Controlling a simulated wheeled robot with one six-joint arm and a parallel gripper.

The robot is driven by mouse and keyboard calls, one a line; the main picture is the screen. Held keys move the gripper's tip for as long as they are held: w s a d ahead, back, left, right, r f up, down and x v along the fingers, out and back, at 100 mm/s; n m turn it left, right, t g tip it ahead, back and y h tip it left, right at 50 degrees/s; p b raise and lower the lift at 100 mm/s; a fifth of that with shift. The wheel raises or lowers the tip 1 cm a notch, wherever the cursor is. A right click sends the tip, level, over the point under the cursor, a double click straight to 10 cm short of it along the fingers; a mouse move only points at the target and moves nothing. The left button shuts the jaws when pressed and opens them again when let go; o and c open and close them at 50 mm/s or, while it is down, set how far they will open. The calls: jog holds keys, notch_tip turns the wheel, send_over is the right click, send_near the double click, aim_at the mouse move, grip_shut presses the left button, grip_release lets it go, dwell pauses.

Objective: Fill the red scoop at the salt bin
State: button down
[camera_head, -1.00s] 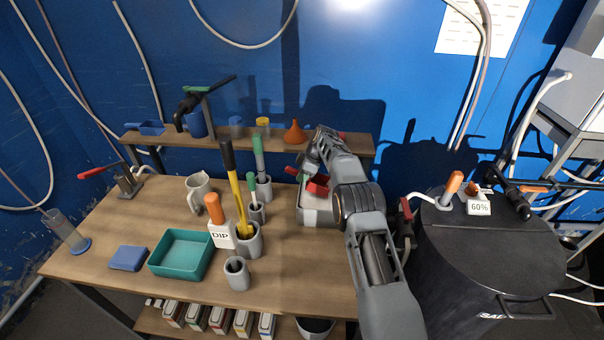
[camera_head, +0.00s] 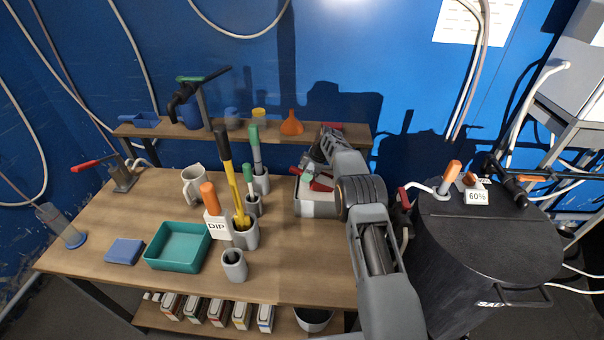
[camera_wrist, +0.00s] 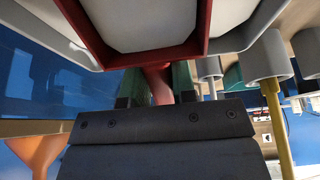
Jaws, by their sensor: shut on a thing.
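The red scoop (camera_head: 321,183) is at the light grey salt bin (camera_head: 316,208) on the right part of the bench, low within or over its opening. My gripper (camera_wrist: 165,84) is shut on the scoop's red handle, its green finger pads on both sides. In the wrist view the scoop's red walls (camera_wrist: 204,22) frame a pale surface; I cannot tell whether this is salt in the scoop or the bin behind it. The bin's pale wall (camera_wrist: 235,40) shows around the scoop. In the head view my arm hides part of the bin.
Left of the bin stand grey holders with tools, a DIP sign (camera_head: 217,227), a mug (camera_head: 194,186) and a teal tray (camera_head: 178,247). A shelf behind carries an orange funnel (camera_head: 291,123). A black drum (camera_head: 487,240) stands at the right.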

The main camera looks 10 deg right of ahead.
jog(key=shift+s+d+p, duration=0.15)
jog(key=shift+d+p, duration=0.1)
jog(key=shift+d, duration=0.55)
jog(key=shift+s+d+p, duration=0.15)
jog(key=shift+d+p, duration=0.05)
jog(key=shift+d, duration=0.6)
jog(key=a+f+h, duration=0.1)
jog(key=h, duration=0.2)
jog(key=shift+w+a+f+g+h, duration=0.15)
jog(key=shift+a+f+g+h, duration=0.15)
jog(key=shift+a+f+h, duration=0.1)
notch_tip(320, 180, up, 2)
jog(key=shift+d+p, duration=0.1)
jog(key=shift+p, duration=0.5)
jog(key=shift+h, duration=0.7)
jog(key=shift+w+a+r+p, duration=0.1)
jog(key=shift+a+r+p, duration=0.1)
jog(key=shift+r+p, duration=0.65)
jog(key=shift+a+r+p, duration=0.2)
jog(key=shift+r+p, duration=0.6)
jog(key=shift+r, duration=0.1)
jog(key=shift+w+a+r+p, duration=0.1)
jog(key=shift+a+r+p, duration=0.1)
jog(key=shift+r+p, duration=0.65)
jog(key=shift+r, duration=0.25)
jog(key=shift+s+r, duration=0.1)
jog(key=shift+r, duration=0.05)
jog(key=shift+a, duration=0.1)
